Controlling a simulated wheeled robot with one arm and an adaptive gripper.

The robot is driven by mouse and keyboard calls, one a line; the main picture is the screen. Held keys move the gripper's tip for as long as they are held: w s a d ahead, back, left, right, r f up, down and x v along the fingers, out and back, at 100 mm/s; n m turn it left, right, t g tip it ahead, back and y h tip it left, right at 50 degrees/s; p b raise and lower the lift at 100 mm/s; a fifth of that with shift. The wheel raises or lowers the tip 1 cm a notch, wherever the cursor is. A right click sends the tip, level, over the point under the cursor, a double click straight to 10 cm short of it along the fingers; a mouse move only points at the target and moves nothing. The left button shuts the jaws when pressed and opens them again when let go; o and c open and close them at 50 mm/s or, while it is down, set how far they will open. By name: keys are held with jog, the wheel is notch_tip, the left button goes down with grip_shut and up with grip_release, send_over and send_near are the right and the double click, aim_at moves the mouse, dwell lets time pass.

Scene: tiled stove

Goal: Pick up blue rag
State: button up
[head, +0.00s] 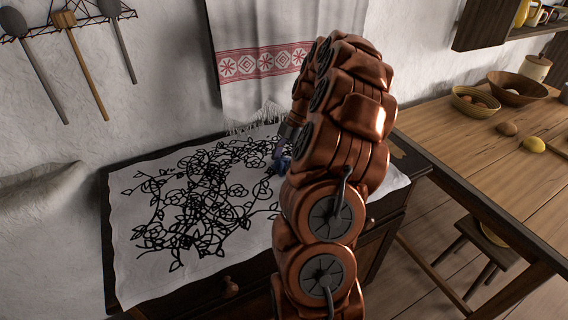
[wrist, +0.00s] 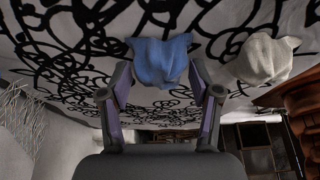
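The blue rag (wrist: 160,60) is a small crumpled bundle on the black-and-white patterned cloth. In the wrist view it lies at the fingertips of my gripper (wrist: 160,72), filling most of the gap between them. The two fingers are spread wide, one on each side of the rag; I see no clear pinch on it.
A white rag (wrist: 265,58) lies just right of the blue one in the wrist view. The patterned cloth (head: 135,280) covers a dark cabinet. A fringed towel (head: 262,85) hangs behind. A wooden table (head: 470,150) with bowls stands at the right.

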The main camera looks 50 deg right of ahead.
aim_at(284, 159)
jog(key=c, duration=0.6)
notch_tip(284, 159, up, 10)
jog(key=shift+r+b, duration=0.1)
jog(key=shift+b, duration=1.15)
jog(key=o, duration=0.3)
jog(key=c, duration=0.4)
